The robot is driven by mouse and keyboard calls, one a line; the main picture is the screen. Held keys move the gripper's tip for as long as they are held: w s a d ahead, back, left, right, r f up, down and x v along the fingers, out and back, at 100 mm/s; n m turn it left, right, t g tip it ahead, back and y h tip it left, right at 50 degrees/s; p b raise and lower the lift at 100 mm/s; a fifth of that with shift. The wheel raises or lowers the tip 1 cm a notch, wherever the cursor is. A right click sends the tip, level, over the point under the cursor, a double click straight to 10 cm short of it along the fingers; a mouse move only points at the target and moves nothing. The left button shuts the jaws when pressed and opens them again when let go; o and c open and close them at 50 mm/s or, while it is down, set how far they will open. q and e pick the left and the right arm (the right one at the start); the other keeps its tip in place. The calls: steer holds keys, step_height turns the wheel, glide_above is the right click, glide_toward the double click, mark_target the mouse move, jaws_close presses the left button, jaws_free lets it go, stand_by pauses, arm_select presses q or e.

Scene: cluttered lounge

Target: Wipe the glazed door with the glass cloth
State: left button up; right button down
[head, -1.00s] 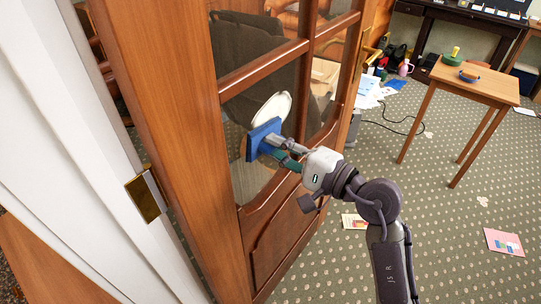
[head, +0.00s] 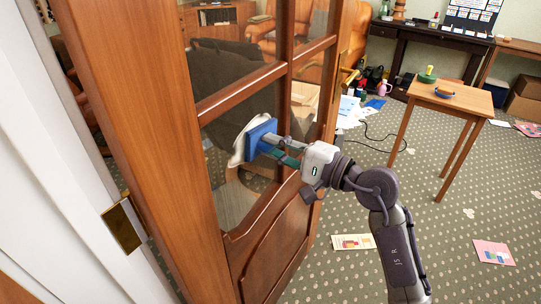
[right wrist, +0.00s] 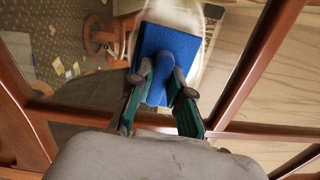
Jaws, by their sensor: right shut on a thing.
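The glazed door (head: 165,150) stands at the left of the head view, with brown wooden bars around clear panes. In the right wrist view the two fingers (right wrist: 165,90) clasp the grip of the blue pad (right wrist: 150,45). A whitish patch (head: 239,148) shows at the pane behind the pad. The pad's face towards the glass is hidden, so I cannot tell whether it touches.
A small wooden table (head: 450,96) with a few items stands at the right. Papers (head: 353,242) and a pink booklet (head: 494,253) lie on the carpet. A white frame (head: 60,180) with a brass plate is at the left. Armchairs show through the panes.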

mark_target(275, 127)
steer(key=w+d+b, duration=0.1)
steer(key=w+r+b, duration=0.1)
steer(key=w+d+b, duration=0.1)
steer(key=shift+w+d+r+b, duration=0.15)
steer(key=shift+w+d+b, duration=0.15)
steer(key=shift+w, duration=0.1)
arm_select(q)
steer(key=shift+w+d+f, duration=0.15)
steer(key=shift+w+f, duration=0.55)
steer(key=shift+w, duration=0.15)
steer(key=shift+w+d+f, duration=0.15)
steer(key=shift+w+f, duration=0.55)
steer(key=shift+w, duration=0.15)
arm_select(e)
steer(key=shift+s+a+f, duration=0.35)
steer(key=shift+s+a, duration=0.25)
steer(key=shift+s, duration=0.25)
steer(key=shift+s+a+f, duration=0.35)
steer(key=shift+s+a, duration=0.3)
steer(key=shift+s, duration=0.25)
steer(key=shift+s+a+f, duration=0.35)
steer(key=shift+s+a, duration=0.25)
steer(key=shift+s, duration=0.25)
